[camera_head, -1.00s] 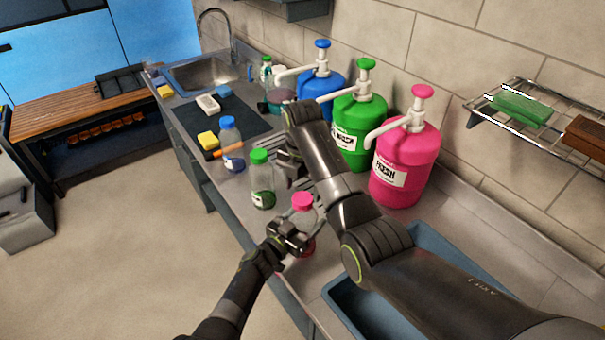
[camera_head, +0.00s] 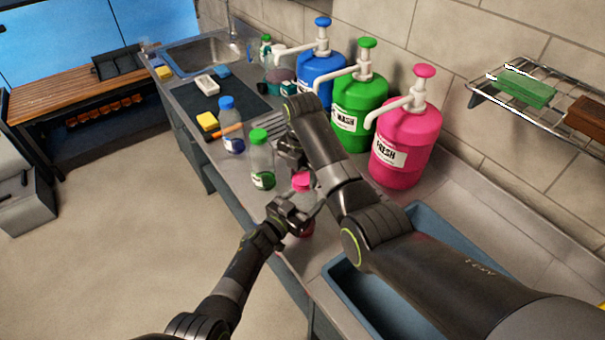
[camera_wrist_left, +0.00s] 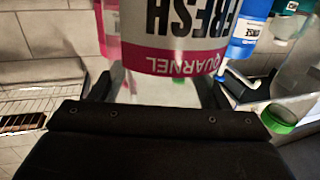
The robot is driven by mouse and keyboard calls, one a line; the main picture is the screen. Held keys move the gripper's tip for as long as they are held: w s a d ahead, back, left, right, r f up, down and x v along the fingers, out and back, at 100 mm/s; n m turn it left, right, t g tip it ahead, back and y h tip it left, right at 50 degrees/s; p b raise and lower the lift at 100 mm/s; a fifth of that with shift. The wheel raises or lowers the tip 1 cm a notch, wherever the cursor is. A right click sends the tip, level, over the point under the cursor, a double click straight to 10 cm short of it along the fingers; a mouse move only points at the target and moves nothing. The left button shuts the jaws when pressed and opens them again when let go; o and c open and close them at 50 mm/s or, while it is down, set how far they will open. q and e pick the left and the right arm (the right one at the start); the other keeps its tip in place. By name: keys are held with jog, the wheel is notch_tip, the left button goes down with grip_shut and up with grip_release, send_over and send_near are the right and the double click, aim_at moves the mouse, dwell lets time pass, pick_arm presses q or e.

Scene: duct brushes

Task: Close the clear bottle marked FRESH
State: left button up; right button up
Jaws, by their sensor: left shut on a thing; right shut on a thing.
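The clear bottle (camera_head: 306,229) with a pink cap (camera_head: 301,181) stands near the counter's front edge. Its label (camera_wrist_left: 180,30), reading FRESH and QUARNEL upside down, fills the top of the left wrist view. My left gripper (camera_head: 296,218) is shut around the bottle. My right gripper (camera_head: 297,168) reaches down from above and is shut on the pink cap, which sits at the bottle's top. The fingers partly hide the cap and bottle neck, so I cannot tell how the cap sits.
A green-capped bottle (camera_head: 262,165) stands just behind, and a blue-capped bottle (camera_head: 231,135) farther back. Pink (camera_head: 402,153), green (camera_head: 359,118) and blue (camera_head: 318,75) pump dispensers line the wall. A blue tub (camera_head: 343,285) lies right of the bottle.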

jog(key=m, duration=2.7)
jog(key=shift+m, duration=0.3)
jog(key=m, duration=0.4)
jog(key=shift+m, duration=0.3)
jog(key=m, duration=1.1)
jog(key=shift+m, duration=0.3)
jog(key=o, duration=1.2)
jog(key=shift+f, duration=0.1)
jog(key=shift+c, duration=0.2)
